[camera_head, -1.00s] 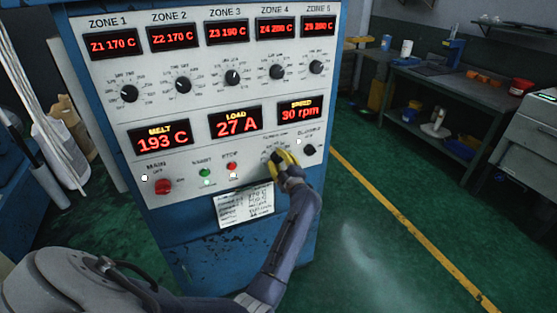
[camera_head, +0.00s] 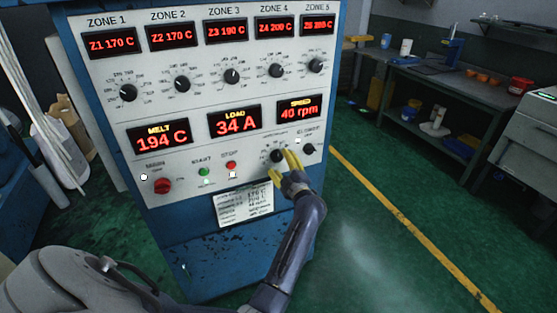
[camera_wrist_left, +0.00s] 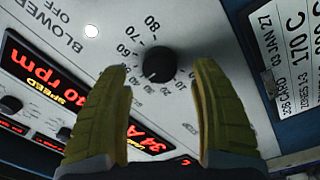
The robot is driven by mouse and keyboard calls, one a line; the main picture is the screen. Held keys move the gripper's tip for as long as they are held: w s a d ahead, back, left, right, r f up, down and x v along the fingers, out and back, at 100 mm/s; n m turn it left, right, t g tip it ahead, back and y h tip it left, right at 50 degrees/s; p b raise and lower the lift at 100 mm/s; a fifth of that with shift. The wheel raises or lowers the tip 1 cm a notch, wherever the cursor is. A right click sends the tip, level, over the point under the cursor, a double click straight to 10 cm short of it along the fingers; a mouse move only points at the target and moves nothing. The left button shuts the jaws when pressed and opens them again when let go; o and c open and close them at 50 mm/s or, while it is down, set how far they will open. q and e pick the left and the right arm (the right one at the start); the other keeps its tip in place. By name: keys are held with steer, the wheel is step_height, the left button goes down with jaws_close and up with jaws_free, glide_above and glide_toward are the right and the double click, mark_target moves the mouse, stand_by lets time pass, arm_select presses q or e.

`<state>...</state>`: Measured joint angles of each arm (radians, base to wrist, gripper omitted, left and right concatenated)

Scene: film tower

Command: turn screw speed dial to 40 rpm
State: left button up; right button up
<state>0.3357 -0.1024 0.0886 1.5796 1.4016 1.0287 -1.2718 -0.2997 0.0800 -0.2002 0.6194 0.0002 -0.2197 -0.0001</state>
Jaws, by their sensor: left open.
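The screw speed dial (camera_head: 278,156) is a black knob on the lower row of the white panel. It also shows in the left wrist view (camera_wrist_left: 159,64), with scale numbers around it. The speed display (camera_head: 299,108) reads 40 rpm in red. My left gripper (camera_head: 283,164) has yellow fingers, spread open beside the dial. In the left wrist view my open fingers (camera_wrist_left: 165,82) stand either side of the dial, with clear space between them and the knob. My right gripper is not in view.
The blower knob (camera_head: 308,149) sits right of the dial. The red stop button (camera_head: 231,165), green start button (camera_head: 204,171) and red main switch (camera_head: 162,186) lie to the left. A paper card (camera_head: 245,205) hangs below. Open green floor lies to the right.

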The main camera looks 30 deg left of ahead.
arm_select(q)
steer(key=shift+v, duration=2.1)
steer(key=shift+f, duration=0.1)
steer(key=s+d+f+m+t+h, duration=0.2)
steer(key=d+f+m+h, duration=0.25)
steer(key=f, duration=0.55)
steer(key=s+d+f+m+t+h, duration=0.2)
steer(key=d+f+m+h, duration=0.15)
steer(key=f+m, duration=0.45)
steer(key=s+d+f+m+t+h, duration=0.1)
steer(key=d+f+m+t+h, duration=0.25)
steer(key=f, duration=0.85)
steer(key=s+d+f+m+g+h, duration=0.2)
steer(key=s+d+f+m+g, duration=0.15)
steer(key=s+f, duration=0.6)
steer(key=s+d+f+m+g+h, duration=0.2)
steer(key=s+f+g, duration=0.2)
steer(key=s+f, duration=0.55)
steer(key=s+a+f+m+g, duration=0.1)
steer(key=s+f+g, duration=0.2)
steer(key=s, duration=0.9)
steer(key=s+a+f+m+g, duration=0.2)
steer(key=s+f+g, duration=0.1)
steer(key=s+f, duration=0.6)
steer(key=s+a+f+m+g, duration=0.1)
steer(key=s+f, duration=0.5)
steer(key=s, duration=1.1)
steer(key=shift+a+f+g+y, duration=0.35)
steer(key=shift+a+g, duration=0.35)
steer(key=shift+g, duration=0.5)
